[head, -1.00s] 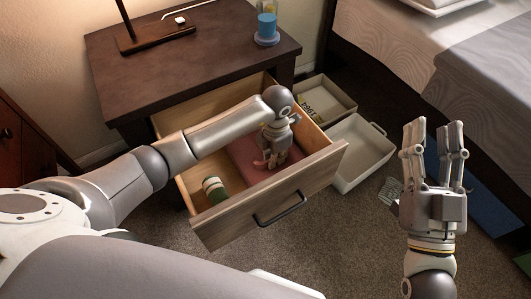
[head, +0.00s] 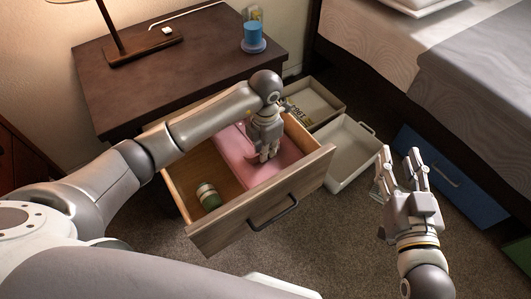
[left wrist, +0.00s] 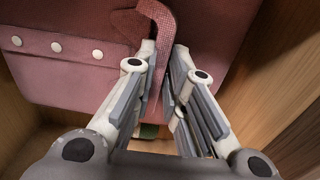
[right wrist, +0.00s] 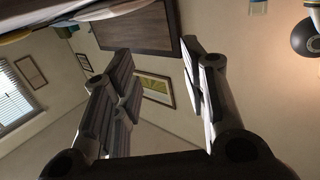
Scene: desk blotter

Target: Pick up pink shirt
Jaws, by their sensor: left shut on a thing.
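The pink shirt (head: 282,164) lies folded in the right part of the open drawer (head: 262,222). In the left wrist view the shirt (left wrist: 75,70) shows white buttons, and a raised fold of it stands between my left fingers. My left gripper (head: 262,158) reaches down into the drawer and is shut on this fold; it also shows in the left wrist view (left wrist: 160,85). Its arm hides part of the drawer. My right gripper (head: 402,165) is open and empty, in the air to the right of the drawer; it also shows in the right wrist view (right wrist: 165,85).
A green and white rolled item (head: 208,196) lies in the drawer's left part. A nightstand (head: 190,75) holds a lamp and a blue cup (head: 253,36).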

